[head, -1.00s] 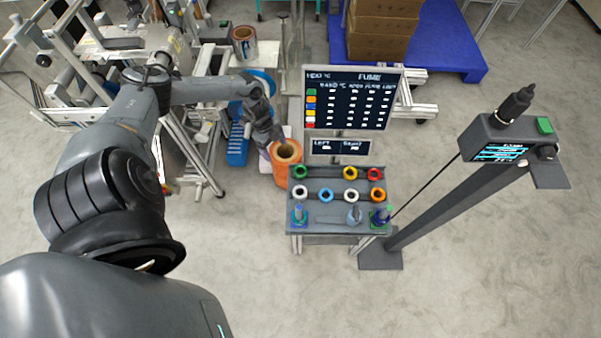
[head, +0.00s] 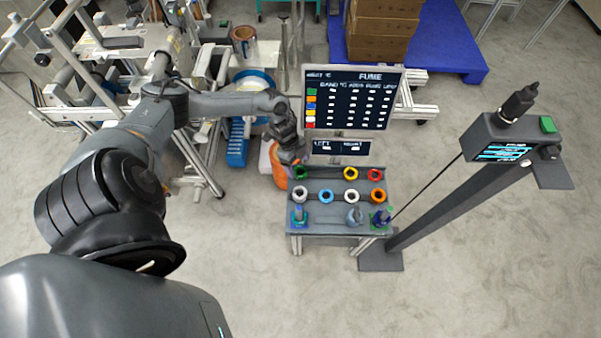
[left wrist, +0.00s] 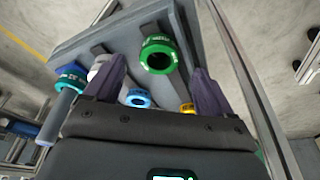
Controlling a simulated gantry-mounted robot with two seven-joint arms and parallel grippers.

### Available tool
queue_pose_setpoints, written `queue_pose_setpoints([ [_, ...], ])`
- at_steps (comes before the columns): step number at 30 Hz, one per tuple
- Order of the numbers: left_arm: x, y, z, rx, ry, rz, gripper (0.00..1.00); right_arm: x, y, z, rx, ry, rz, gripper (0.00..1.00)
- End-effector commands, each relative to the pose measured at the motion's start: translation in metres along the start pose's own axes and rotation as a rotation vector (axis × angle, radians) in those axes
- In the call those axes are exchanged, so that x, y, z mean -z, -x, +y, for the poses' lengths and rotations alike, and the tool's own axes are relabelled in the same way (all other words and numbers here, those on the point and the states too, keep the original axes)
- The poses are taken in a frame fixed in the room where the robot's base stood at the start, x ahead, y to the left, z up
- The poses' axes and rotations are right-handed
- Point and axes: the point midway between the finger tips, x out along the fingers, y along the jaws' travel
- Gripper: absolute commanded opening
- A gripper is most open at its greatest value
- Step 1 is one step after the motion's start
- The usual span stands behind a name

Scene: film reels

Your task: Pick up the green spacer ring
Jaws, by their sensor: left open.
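The green spacer ring (head: 301,173) sits at the back left of the small grey rack table, partly hidden by my left gripper in the head view. In the left wrist view, the green ring (left wrist: 160,42) shows whole, with a dark hole, beyond the fingertips and between their lines. My left gripper (head: 292,160) hangs just behind and above the ring. Its two fingers (left wrist: 158,82) are apart with nothing between them. My right gripper is not in view.
The grey table (head: 337,229) also holds yellow (head: 351,173), red (head: 375,174), orange (head: 377,194), blue (head: 326,195) and white (head: 299,194) rings. A display board (head: 350,98) stands behind it. An orange roll (head: 280,178) is close to the gripper's left.

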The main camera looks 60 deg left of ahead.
Motion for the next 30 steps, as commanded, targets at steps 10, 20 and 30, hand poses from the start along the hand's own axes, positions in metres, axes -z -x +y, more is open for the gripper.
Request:
queue_pose_setpoints([
  [10,0.000,-0.038,0.000,-0.001,0.000,0.001,0.84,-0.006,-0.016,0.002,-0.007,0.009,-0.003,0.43],
  [20,0.000,-0.037,0.000,0.000,-0.001,0.001,0.61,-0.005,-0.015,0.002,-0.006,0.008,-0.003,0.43],
  [30,0.000,-0.037,0.000,0.000,-0.001,0.001,0.22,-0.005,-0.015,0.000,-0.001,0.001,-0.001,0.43],
])
